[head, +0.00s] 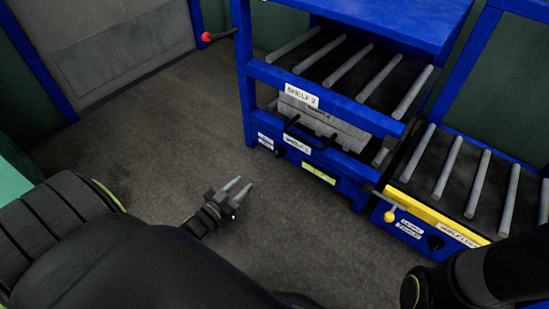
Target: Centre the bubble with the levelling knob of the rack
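The blue rack (245,95) stands at the upper middle of the head view, with shelf labels on its front. A yellow-green level vial (319,173) is set in its lower front rail; its bubble is too small to make out. A small black knob (279,152) sits on the same rail, left of the vial, beside a white label (265,140). My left gripper (245,182) is open and empty over the floor, in front of the rack and apart from it, below and left of the knob in the picture. My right gripper is out of view; only its arm shows at lower right.
A grey slab-like piece with a black handle (305,136) lies on the lower shelf. A roller table (460,180) with a yellow front edge, a yellow-knobbed lever (389,216) and another black knob (435,243) stands at right. Floor at left is clear.

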